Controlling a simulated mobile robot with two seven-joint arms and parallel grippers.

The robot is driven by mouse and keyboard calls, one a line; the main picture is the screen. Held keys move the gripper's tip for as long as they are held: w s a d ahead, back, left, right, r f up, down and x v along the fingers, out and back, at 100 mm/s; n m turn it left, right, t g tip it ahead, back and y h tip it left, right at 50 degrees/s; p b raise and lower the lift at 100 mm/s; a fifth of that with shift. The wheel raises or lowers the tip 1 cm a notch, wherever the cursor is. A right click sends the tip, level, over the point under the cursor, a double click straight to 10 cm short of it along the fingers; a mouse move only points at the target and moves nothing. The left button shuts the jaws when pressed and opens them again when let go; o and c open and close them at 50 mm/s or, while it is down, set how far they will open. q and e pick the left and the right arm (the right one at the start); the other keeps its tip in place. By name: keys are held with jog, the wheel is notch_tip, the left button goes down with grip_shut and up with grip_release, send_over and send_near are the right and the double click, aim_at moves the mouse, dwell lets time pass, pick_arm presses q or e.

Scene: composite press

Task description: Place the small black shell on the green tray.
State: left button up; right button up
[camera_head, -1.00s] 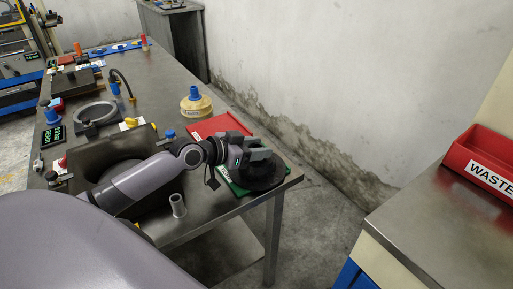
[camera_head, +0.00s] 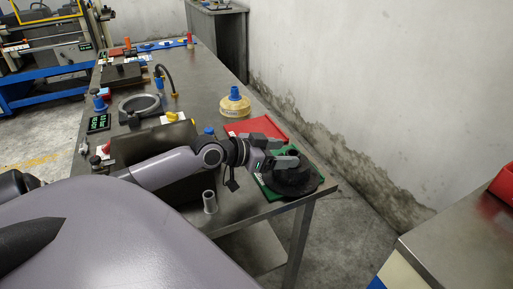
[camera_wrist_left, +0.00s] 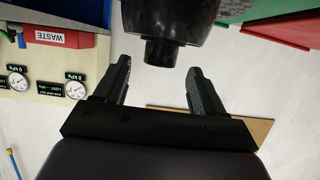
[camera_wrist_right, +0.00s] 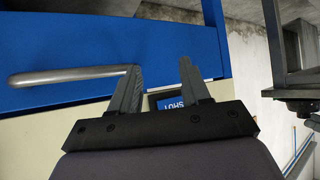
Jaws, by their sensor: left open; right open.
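The small black shell (camera_head: 293,182) is a dark round piece with a short knob on top. It rests on the green tray (camera_head: 272,191) at the table's near right corner and overhangs the tray's right side. My left gripper (camera_head: 284,151) is open at the shell's knob, just above the shell. In the left wrist view the shell (camera_wrist_left: 165,22) and its knob lie just beyond the open, empty fingertips (camera_wrist_left: 158,70); the green tray (camera_wrist_left: 235,10) shows at the top right. My right gripper (camera_wrist_right: 160,68) is open and empty in front of a blue cabinet front.
A red tray (camera_head: 258,127) lies behind the green one. A cream pot with a blue cap (camera_head: 235,100) and a grey cylinder (camera_head: 209,202) stand on the table (camera_head: 200,85).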

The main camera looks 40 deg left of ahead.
pick_arm(q)
jog(key=v, duration=0.8)
pick_arm(e)
jog(key=shift+r, duration=0.15)
pick_arm(q)
jog(key=shift+s, duration=0.1)
dwell(0.7)
